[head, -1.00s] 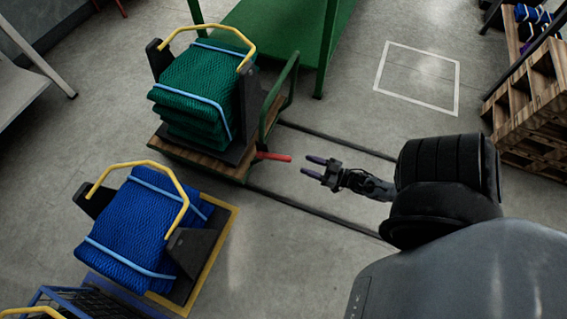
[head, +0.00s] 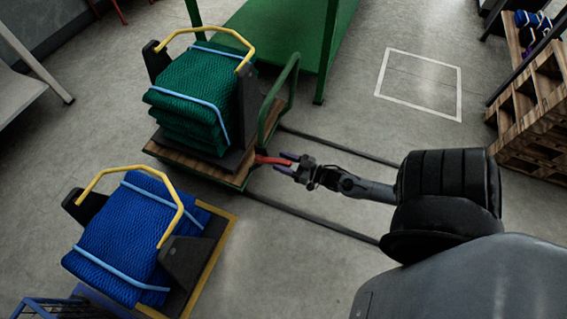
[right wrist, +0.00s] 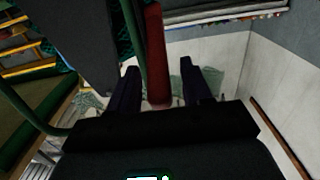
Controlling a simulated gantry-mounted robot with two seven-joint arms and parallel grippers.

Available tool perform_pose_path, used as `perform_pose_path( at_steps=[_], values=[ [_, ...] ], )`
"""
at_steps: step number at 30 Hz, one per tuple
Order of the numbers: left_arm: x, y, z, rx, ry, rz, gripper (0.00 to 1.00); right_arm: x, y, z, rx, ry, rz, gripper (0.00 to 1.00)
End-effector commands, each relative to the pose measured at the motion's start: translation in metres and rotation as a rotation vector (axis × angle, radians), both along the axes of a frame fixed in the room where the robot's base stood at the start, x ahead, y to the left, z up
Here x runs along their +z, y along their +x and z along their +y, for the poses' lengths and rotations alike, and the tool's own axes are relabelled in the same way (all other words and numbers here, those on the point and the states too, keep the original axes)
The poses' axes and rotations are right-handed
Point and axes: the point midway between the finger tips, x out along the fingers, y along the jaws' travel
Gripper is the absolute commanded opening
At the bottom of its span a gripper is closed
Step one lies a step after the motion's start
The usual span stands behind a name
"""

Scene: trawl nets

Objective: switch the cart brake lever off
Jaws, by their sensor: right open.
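The red brake lever (head: 272,160) sticks out from the right end of the green-framed cart (head: 212,174). In the right wrist view the red lever (right wrist: 157,55) stands between my two dark fingers, with a gap on each side. My right gripper (head: 283,161) is open at the lever's outer end, one finger on either side. It also shows in the right wrist view (right wrist: 158,88). The lever's far end and pivot are hidden in both views. My left gripper is not in view.
The cart carries a stack of green nets (head: 193,105) in a black cradle with a yellow handle. Blue nets (head: 125,232) sit on a yellow-edged base at lower left. Dark floor rails (head: 310,231) run beside the cart. A marked floor square (head: 420,84) is empty.

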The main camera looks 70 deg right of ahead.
Motion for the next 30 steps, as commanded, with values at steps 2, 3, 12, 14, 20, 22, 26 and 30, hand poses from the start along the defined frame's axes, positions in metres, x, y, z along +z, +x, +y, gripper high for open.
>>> perform_pose_path(
  at_steps=[2, 3, 12, 14, 20, 22, 26, 30],
  values=[
    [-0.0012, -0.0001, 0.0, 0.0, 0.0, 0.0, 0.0, 0.0, 0.0021, 0.0001, 0.001, 0.0, -0.001, 0.49],
    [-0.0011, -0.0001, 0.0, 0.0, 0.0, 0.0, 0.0, 0.0002, 0.0024, 0.0001, 0.001, 0.0, 0.0, 0.49],
    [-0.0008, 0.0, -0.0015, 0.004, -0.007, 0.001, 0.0, 0.0004, 0.0023, 0.0001, 0.0, 0.0, 0.0, 0.35],
    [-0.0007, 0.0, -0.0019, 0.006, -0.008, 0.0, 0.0, 0.0004, 0.0023, 0.0001, 0.0, 0.0, 0.0, 0.26],
    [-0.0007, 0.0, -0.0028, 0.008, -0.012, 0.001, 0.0, 0.0003, 0.0022, 0.0001, 0.0, 0.001, 0.0, 0.0],
    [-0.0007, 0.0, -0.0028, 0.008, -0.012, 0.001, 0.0, 0.0003, 0.0022, 0.0001, 0.0, 0.001, 0.0, 0.0],
    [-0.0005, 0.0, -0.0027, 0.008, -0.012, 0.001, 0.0, 0.0005, 0.0022, 0.0001, 0.0, 0.001, 0.0, 0.0],
    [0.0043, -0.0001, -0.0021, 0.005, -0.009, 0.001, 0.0, 0.0032, 0.0027, 0.0002, 0.0, 0.001, 0.007, 0.0]
  ],
)
